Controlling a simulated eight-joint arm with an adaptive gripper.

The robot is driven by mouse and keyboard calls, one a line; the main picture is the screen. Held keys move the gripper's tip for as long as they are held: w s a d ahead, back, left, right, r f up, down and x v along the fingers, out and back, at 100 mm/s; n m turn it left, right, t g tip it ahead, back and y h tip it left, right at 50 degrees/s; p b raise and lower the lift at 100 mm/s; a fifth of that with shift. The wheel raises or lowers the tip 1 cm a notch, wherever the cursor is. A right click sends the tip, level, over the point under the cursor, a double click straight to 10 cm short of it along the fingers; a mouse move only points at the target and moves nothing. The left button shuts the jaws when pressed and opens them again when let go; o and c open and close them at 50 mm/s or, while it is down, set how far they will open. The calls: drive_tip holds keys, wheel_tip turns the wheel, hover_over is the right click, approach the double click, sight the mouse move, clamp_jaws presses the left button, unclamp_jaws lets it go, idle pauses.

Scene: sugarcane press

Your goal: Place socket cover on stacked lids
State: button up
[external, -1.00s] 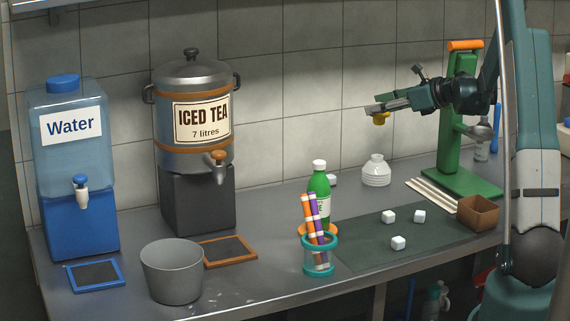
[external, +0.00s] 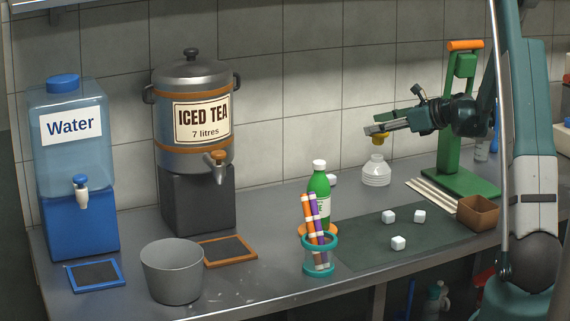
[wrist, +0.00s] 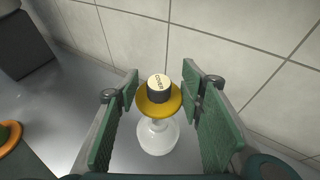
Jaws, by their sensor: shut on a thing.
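The socket cover (wrist: 172,105) is a yellow disc with a black knob and a pale top marked "COVER". In the wrist view it sits between the two green-padded fingers of my gripper (wrist: 160,90), which is shut on it. In the external view my gripper (external: 377,130) is above the stacked lids, with a little of the yellow cover (external: 378,141) showing under the fingers. The stacked lids (external: 376,173) are a white ribbed stack, narrower at the top, on the counter. They also show in the wrist view (wrist: 156,140), below the cover and partly hidden by it.
A green press (external: 458,160) stands right of the lids, with pale sticks (external: 430,194) before it. A green bottle (external: 319,184) and a cup of striped tubes (external: 319,258) stand to the left. White cubes (external: 398,243) lie on a dark mat (external: 355,245). The tiled wall is close behind.

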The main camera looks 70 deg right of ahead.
sight(378, 139)
drive_tip(key=shift+f+b, duration=0.45)
drive_tip(key=shift+f, duration=1.45)
drive_tip(key=shift+f, duration=0.1)
drive_tip(key=o, duration=0.9)
drive_tip(key=shift+c, duration=0.2)
drive_tip(key=shift+r, duration=0.2)
drive_tip(key=p+v, duration=0.2)
drive_tip(key=v, duration=1)
